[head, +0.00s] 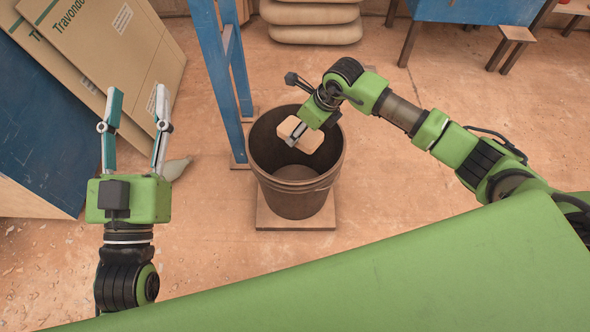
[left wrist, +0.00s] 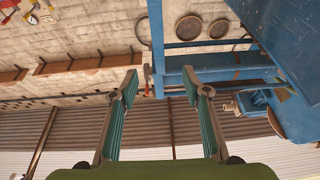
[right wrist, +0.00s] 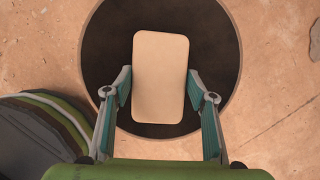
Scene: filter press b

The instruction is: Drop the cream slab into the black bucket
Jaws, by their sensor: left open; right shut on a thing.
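The cream slab (head: 307,133) is held by my right gripper (head: 294,134) over the mouth of the black bucket (head: 262,157). The right wrist view shows the slab (right wrist: 160,78) between the two fingers of the right gripper (right wrist: 160,88), with the dark round bucket (right wrist: 105,45) behind it. The slab appears within the bucket's rim outline. Its exact height over the rim is hard to tell. My left gripper (head: 137,106) is open and empty, pointing up to the left of the bucket. Its spread fingers also show in the left wrist view (left wrist: 158,88).
The bucket stands on a small wooden board (head: 270,221). A blue post (head: 213,75) rises just behind it. Cardboard sheets (head: 115,50) lean at the left beside a dark blue panel (head: 35,120). Stacked sacks (head: 312,14) lie at the back. The floor right of the bucket is clear.

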